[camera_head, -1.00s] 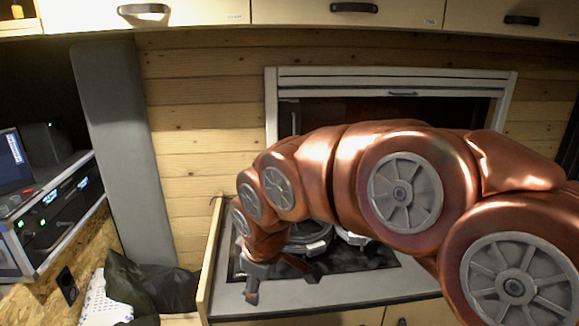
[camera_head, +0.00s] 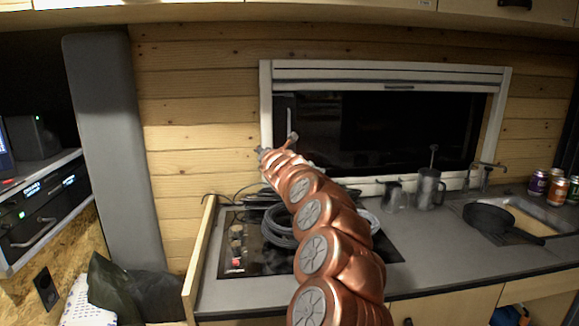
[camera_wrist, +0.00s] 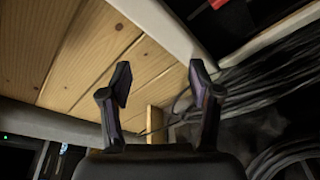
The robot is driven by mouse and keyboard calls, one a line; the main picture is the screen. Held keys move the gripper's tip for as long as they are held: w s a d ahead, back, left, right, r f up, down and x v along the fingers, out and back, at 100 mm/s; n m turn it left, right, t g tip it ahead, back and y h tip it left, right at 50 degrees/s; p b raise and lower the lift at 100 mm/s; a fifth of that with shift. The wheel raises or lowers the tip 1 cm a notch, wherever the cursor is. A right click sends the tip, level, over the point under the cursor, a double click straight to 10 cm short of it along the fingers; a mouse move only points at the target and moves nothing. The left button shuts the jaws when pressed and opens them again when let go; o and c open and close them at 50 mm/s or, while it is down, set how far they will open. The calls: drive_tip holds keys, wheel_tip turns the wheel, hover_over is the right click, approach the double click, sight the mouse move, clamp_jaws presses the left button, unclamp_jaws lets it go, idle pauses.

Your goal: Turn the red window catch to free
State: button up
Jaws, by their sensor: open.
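A small red piece (camera_wrist: 217,3), which looks like the red window catch, shows at the top right edge of the wrist view, against the dark pane. It is cut off by the picture edge, so its turn position cannot be told. I cannot make it out in the head view. The window (camera_head: 390,130) has a pale frame and a dark pane. My gripper (camera_head: 277,145) is in front of the window's left side, near its lower left corner. In the wrist view, my gripper (camera_wrist: 160,80) is open and empty, with the red piece beyond and right of its fingers.
Coiled dark cables (camera_head: 283,228) lie on the black hob (camera_head: 245,262) below my arm. Metal mugs (camera_head: 430,188), a tap (camera_head: 487,175), a pan (camera_head: 490,219) and several cans (camera_head: 557,190) stand to the right. A grey padded panel (camera_head: 105,150) stands left.

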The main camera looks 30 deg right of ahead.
drive_tip(key=d+f+n, duration=0.1)
drive_tip(key=d+n, duration=0.1)
drive_tip(key=d, duration=0.1)
drive_tip(key=d+f+n+h+b, duration=0.1)
drive_tip(key=d+f+n, duration=0.1)
drive_tip(key=d, duration=0.1)
drive_tip(key=w+d+f+n+t+h+b, duration=0.1)
drive_tip(key=d+n, duration=0.1)
drive_tip(key=d, duration=0.1)
drive_tip(key=shift+f, duration=0.2)
drive_tip(key=shift+s+d+f+n, duration=0.15)
drive_tip(key=shift+d+n, duration=0.4)
drive_tip(key=shift+n, duration=0.15)
drive_tip(key=shift+w+d+r+p, duration=0.25)
drive_tip(key=shift+w+d+p, duration=0.1)
drive_tip(key=shift+w, duration=0.15)
drive_tip(key=shift+w+d+f+p, duration=0.15)
drive_tip(key=shift+w+p, duration=0.05)
drive_tip(key=shift+w, duration=0.2)
drive_tip(key=shift+w+d+f+p, duration=0.1)
drive_tip(key=shift+w+p, duration=0.1)
drive_tip(key=shift+w, duration=0.15)
drive_tip(key=shift+w+d+r, duration=0.15)
drive_tip(key=shift+w, duration=0.05)
drive_tip(key=shift+p+x, duration=1)
drive_tip(key=shift+x, duration=0.1)
drive_tip(key=shift+p+x, duration=0.9)
drive_tip(key=shift+x, duration=0.3)
